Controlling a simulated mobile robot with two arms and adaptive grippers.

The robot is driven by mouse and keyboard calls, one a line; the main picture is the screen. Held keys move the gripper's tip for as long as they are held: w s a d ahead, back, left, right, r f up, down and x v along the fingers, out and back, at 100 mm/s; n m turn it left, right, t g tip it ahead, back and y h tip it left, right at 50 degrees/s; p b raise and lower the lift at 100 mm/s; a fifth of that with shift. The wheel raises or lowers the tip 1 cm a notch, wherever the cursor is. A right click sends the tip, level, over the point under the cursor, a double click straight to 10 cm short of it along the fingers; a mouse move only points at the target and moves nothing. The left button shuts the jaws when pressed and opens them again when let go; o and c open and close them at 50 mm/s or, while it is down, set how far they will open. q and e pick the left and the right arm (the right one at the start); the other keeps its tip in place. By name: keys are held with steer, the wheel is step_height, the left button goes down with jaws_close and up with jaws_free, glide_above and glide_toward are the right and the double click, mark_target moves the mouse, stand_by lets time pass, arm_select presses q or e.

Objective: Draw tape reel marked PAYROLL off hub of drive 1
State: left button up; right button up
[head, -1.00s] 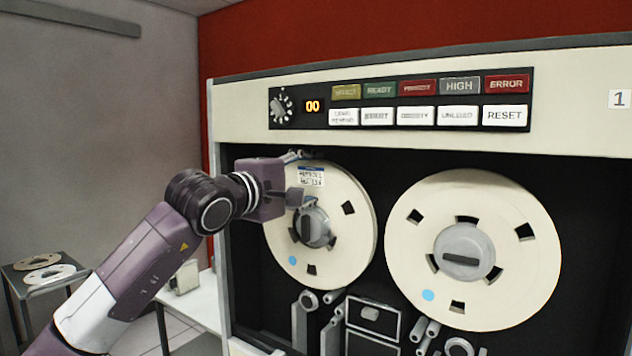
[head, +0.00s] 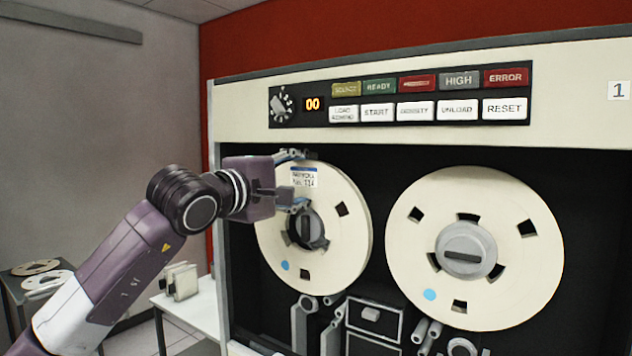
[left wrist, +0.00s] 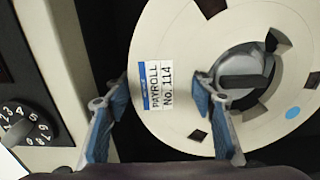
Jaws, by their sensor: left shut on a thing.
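The cream tape reel (head: 345,245) is at the left of the drive's two reels. Its label (head: 303,178) reads PAYROLL No. 114 in the left wrist view (left wrist: 158,85). Whether the reel is fully clear of the hub I cannot tell. My right gripper is not in view.
A second cream reel (head: 510,275) sits on the right hub (head: 466,250). Above are the button panel (head: 400,100) and a "1" plate (head: 619,90). A white table (head: 197,308) stands left of the drive, and a side stand with loose reels (head: 36,267) is further left.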

arm_select(q)
steer(key=shift+b+v, duration=0.8)
steer(key=shift+v, duration=0.3)
steer(key=shift+r+b+v, duration=0.2)
steer(key=shift+b+v, duration=0.5)
steer(key=shift+v, duration=0.4)
steer(key=shift+s+a+f+b, duration=0.1)
steer(key=shift+s+a+b, duration=0.25)
steer(key=shift+b, duration=0.15)
steer(key=b+v, duration=0.4)
steer(key=v, duration=0.6)
steer(key=shift+b, duration=0.4)
